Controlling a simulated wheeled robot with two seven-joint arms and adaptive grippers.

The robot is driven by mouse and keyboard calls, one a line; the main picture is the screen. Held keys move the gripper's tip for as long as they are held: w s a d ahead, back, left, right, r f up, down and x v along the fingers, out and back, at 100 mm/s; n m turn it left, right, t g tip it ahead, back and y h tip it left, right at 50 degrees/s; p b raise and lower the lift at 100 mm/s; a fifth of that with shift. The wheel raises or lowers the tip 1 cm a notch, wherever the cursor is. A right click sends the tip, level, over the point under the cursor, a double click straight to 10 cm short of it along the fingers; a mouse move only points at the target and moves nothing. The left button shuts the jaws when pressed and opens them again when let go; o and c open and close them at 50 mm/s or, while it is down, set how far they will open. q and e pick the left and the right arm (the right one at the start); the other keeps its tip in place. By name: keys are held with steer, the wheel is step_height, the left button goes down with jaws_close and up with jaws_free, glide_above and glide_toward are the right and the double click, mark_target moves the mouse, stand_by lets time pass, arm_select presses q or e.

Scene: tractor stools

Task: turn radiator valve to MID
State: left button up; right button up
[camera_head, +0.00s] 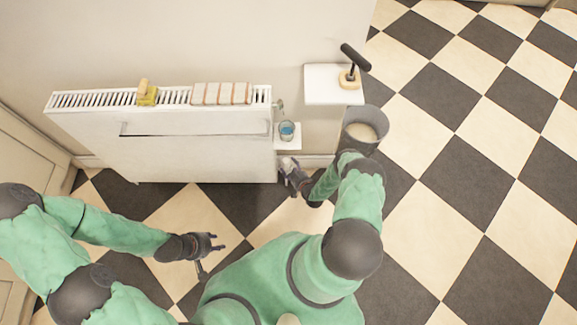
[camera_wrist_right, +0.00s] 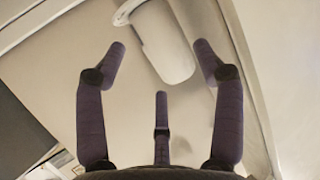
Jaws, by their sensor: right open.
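The white radiator (camera_head: 200,155) stands against the wall at the upper left of the head view. A white, rounded valve knob (camera_wrist_right: 165,45) fills the upper middle of the right wrist view. Its dial marks cannot be read. My right gripper (camera_wrist_right: 161,55) is open, with a finger on each side of the knob's end and a third finger below; I see no contact. In the head view my right gripper (camera_head: 290,168) is at the radiator's lower right corner, largely covering the knob. My left gripper (camera_head: 213,243) is empty, fingers spread, above the floor.
A yellow sponge (camera_head: 147,97) and a striped cloth (camera_head: 221,94) lie on the radiator. A blue cup (camera_head: 287,131) stands on a small shelf beside it. A white shelf (camera_head: 325,85) holds a black-handled brush (camera_head: 350,77). A grey bin (camera_head: 372,125) stands below. The checkered floor is clear at right.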

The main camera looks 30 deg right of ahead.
steer(key=shift+b+x, duration=0.4)
steer(key=shift+x, duration=1.05)
steer(key=c, duration=0.9)
steer(key=shift+o, duration=0.2)
steer(key=shift+a, duration=0.1)
steer(key=shift+m+h, duration=1.2)
steer(key=shift+h, duration=0.2)
